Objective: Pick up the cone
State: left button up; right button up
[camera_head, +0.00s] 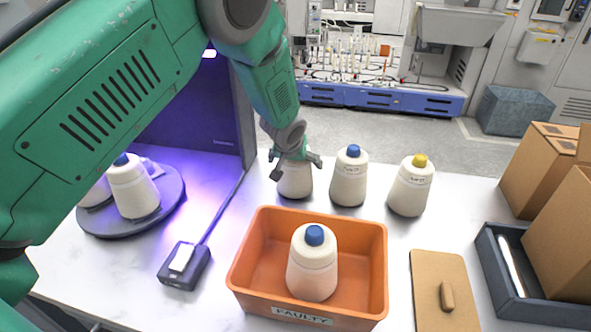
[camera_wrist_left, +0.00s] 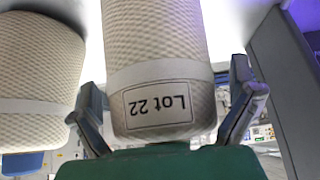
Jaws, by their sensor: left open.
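A cream cone (camera_head: 295,184) stands at the left end of a row on the white table, its top hidden by my left gripper (camera_head: 296,161). In the left wrist view this cone (camera_wrist_left: 155,45) carries a label reading "Lot 22", upside down. The left gripper's fingers (camera_wrist_left: 165,108) are open, one on each side of the cone; I cannot tell whether they touch it. A blue-tipped cone (camera_head: 349,180) and a yellow-tipped cone (camera_head: 411,190) stand to its right. My right gripper is not in view.
An orange bin (camera_head: 372,263) labelled "FAULTY" holds a blue-tipped cone (camera_head: 312,268). Cones stand on a round dark turntable (camera_head: 105,222) at left, beside a dark upright panel (camera_head: 243,115). A small black device (camera_head: 184,266), brown lidded board (camera_head: 440,275) and cardboard boxes (camera_head: 540,165) occupy the table.

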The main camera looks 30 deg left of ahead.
pick_arm(q)
jog(key=shift+d, duration=0.1)
jog(key=c, duration=0.4)
jog(key=shift+d+r, duration=0.1)
jog(key=c, duration=1.2)
jog(key=shift+a, duration=0.25)
jog(key=shift+r, duration=0.15)
notch_tip(320, 180, up, 10)
jog(key=shift+f, duration=0.2)
